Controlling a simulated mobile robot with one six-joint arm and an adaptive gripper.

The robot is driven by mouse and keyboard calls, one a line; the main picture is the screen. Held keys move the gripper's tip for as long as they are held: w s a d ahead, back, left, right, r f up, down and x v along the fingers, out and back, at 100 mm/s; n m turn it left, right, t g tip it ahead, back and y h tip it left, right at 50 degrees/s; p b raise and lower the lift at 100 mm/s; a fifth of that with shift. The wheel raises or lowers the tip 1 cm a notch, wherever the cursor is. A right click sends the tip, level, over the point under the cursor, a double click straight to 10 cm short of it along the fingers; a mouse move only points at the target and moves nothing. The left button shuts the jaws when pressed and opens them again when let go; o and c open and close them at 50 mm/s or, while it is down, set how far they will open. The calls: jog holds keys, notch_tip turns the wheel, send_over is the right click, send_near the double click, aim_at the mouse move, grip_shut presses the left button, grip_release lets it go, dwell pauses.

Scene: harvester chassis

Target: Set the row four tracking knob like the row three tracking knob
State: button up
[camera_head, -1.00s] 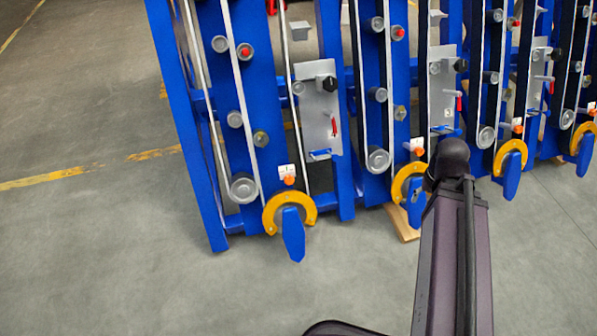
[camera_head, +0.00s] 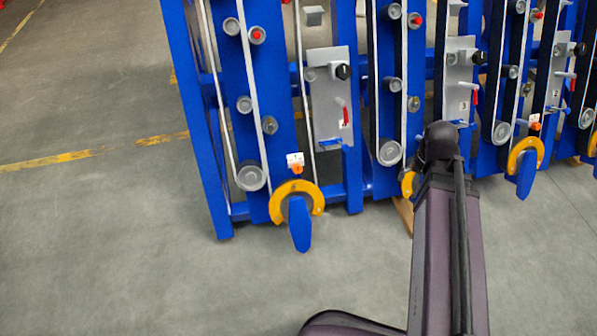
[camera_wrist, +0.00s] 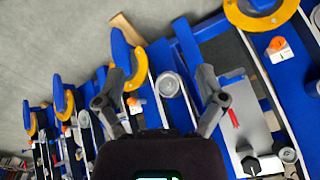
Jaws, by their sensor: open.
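Several blue rows stand side by side. The nearest has a grey plate (camera_head: 325,88) with a black knob (camera_head: 343,72) and a red lever (camera_head: 345,115). Black knobs also show on the second row (camera_head: 480,57) and the third row from the left (camera_head: 580,48). Orange knobs (camera_head: 297,168) sit above the yellow rings. I cannot tell which are the tracking knobs, nor the row numbers or settings. My gripper (camera_wrist: 157,38) is open and empty in the wrist view, apart from the knobs. A black knob (camera_wrist: 250,165) and an orange knob (camera_wrist: 277,44) lie to its right there.
Yellow rings (camera_head: 276,207) with blue handles (camera_head: 300,228) stick out low at the front of the rows. A wooden board (camera_wrist: 127,30) lies on the floor by the frame. The concrete floor (camera_head: 110,240) is clear in front and to the left.

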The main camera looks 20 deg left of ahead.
jog(key=w+a+f+n+t+y+b, duration=0.1)
jog(key=w+a+f+b, duration=0.35)
jog(key=a, duration=0.45)
jog(key=w+a+f+n+t+y+b, duration=0.1)
jog(key=w+a+f+b, duration=0.4)
jog(key=a, duration=0.4)
jog(key=n+y+b, duration=0.2)
jog(key=b, duration=0.5)
send_near(298, 168)
notch_tip(298, 168, up, 3)
jog(key=s, duration=0.1)
jog(key=shift+d+f+t, duration=0.15)
jog(key=shift+d+t, duration=0.15)
jog(key=shift+d, duration=0.05)
jog(key=shift+f, duration=0.15)
jog(key=b+x, duration=1.2)
jog(key=x, duration=0.1)
jog(key=shift+f, duration=0.3)
jog(key=c, duration=1.1)
